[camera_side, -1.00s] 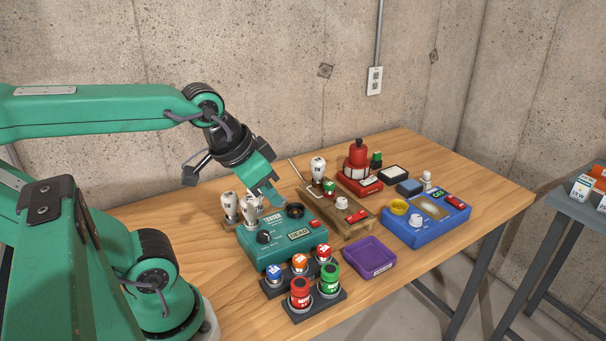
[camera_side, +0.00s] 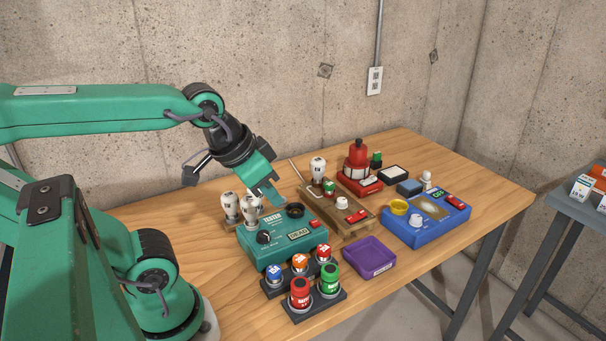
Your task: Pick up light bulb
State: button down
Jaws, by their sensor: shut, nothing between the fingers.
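Several white light bulbs stand at the left of the table. One bulb (camera_side: 230,206) is at the far left, and another bulb (camera_side: 248,213) stands close beside it, near the teal tester box (camera_side: 275,253). A further bulb (camera_side: 318,167) stands upright on the wooden board (camera_side: 352,232) to the right. My gripper (camera_side: 277,199) is shut and empty. It points down and to the right, above the back of the tester box and just right of the left bulbs. It partly hides the bulb nearest it; I cannot tell whether they touch.
Red, blue, orange and green canisters (camera_side: 301,293) stand in dark holders at the front. A purple tray (camera_side: 369,258) is right of them. A blue box (camera_side: 426,224) and a red device (camera_side: 357,170) stand farther right. Bare table lies at the right end and front left.

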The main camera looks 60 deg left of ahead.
jog(key=c, duration=1)
grip_release()
jog(key=shift+c, duration=0.2)
jog(key=m+g, duration=0.1)
jog(key=g, duration=0.4)
send_over(251, 211)
jog(key=w+a, duration=0.1)
notch_tip(251, 211, down, 9)
jog(key=shift+f, duration=0.1)
jog(key=shift+s+a+f+g, duration=0.15)
jog(key=shift+a+f+g, duration=0.2)
jog(key=shift+a, duration=0.25)
jog(key=shift+f, duration=3.95)
